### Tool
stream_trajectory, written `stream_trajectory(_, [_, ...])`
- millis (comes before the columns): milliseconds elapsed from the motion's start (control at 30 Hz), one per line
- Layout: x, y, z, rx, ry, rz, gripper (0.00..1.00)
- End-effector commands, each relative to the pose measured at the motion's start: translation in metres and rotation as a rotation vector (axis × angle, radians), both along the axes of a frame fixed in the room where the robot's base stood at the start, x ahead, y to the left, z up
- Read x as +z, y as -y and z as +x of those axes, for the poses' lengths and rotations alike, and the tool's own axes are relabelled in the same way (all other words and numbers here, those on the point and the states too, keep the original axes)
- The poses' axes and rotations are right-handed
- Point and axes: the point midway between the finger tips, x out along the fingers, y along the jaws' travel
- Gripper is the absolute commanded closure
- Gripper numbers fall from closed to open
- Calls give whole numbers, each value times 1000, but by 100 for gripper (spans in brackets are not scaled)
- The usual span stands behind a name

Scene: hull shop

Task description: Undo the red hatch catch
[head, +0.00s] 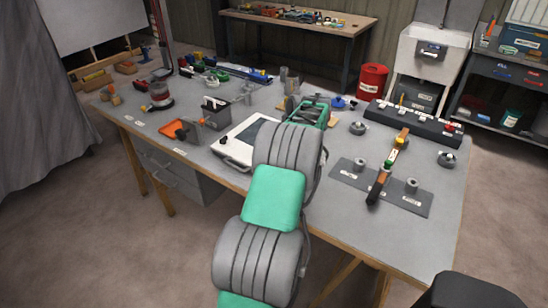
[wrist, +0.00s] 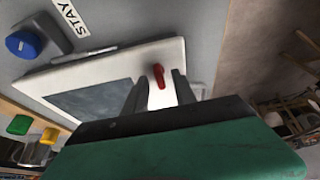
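The hatch is a white panel with a dark window. It lies on the workbench in the head view (head: 232,150) and fills the middle of the wrist view (wrist: 168,58). The red catch (wrist: 159,75) stands near the panel's edge in the wrist view. In the head view my arm hides it. My gripper (wrist: 158,84) is open, its two dark fingers on either side of the red catch with a gap showing at each side. Whether a finger touches the catch I cannot tell. My gripper's fingers are hidden in the head view.
A blue knob (wrist: 22,44) sits near a STAY label (wrist: 75,16) in the wrist view. In the head view an orange tray (head: 185,130) stands left of the hatch. A grey mat (head: 350,181) with small posts and a long dark rack (head: 415,124) lie to the right.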

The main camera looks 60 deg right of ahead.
Motion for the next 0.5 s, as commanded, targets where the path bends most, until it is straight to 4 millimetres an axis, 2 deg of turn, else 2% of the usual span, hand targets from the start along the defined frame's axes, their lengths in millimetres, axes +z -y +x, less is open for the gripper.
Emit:
stream_trajectory(233, [6,0,-2,0,2,-2,67])
stream_trajectory(500, [55,-2,-23,-2,0,-4,67])
